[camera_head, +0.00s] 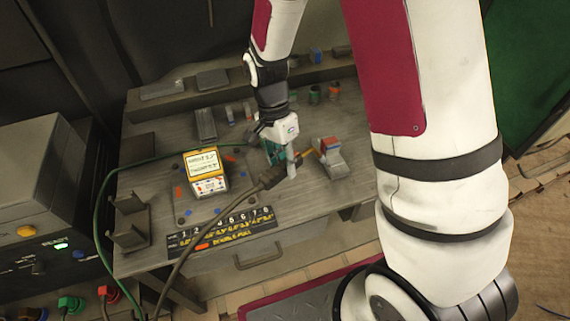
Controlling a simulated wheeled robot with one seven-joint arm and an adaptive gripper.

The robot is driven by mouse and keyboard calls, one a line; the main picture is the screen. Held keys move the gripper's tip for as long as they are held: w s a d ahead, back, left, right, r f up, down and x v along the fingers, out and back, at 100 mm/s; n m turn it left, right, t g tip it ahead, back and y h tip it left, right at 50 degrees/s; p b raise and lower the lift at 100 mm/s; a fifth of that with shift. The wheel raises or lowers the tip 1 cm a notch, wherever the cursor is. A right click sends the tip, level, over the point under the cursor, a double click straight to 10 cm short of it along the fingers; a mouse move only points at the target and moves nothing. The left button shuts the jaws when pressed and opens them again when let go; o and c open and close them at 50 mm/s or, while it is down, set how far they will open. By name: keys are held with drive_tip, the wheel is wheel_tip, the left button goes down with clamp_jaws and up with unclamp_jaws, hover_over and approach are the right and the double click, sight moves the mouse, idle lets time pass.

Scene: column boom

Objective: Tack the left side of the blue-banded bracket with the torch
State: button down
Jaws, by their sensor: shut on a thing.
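My gripper (279,158) is over the middle of the workbench, fingers pointing down. It is shut on the torch (270,179), whose dark body lies between the fingers, with a dark cable running off to the lower left. The torch's front end points up and right.
A yellow and white labelled box (206,172) stands on the bench (160,190) left of the gripper. A numbered strip (222,232) runs along the front edge. Small cylinders (314,95) and grey blocks stand at the back. A green hose (104,200) crosses the left side.

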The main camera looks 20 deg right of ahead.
drive_tip(key=shift+a+r+p, duration=0.4)
drive_tip(key=shift+r+p, duration=0.05)
drive_tip(key=shift+r, duration=0.85)
drive_tip(key=shift+a+r+p, duration=0.4)
drive_tip(key=shift+r+p, duration=0.1)
drive_tip(key=shift+r, duration=0.85)
drive_tip(key=shift+a+r+p, duration=0.4)
drive_tip(key=shift+r+p, duration=0.05)
drive_tip(key=shift+r, duration=0.85)
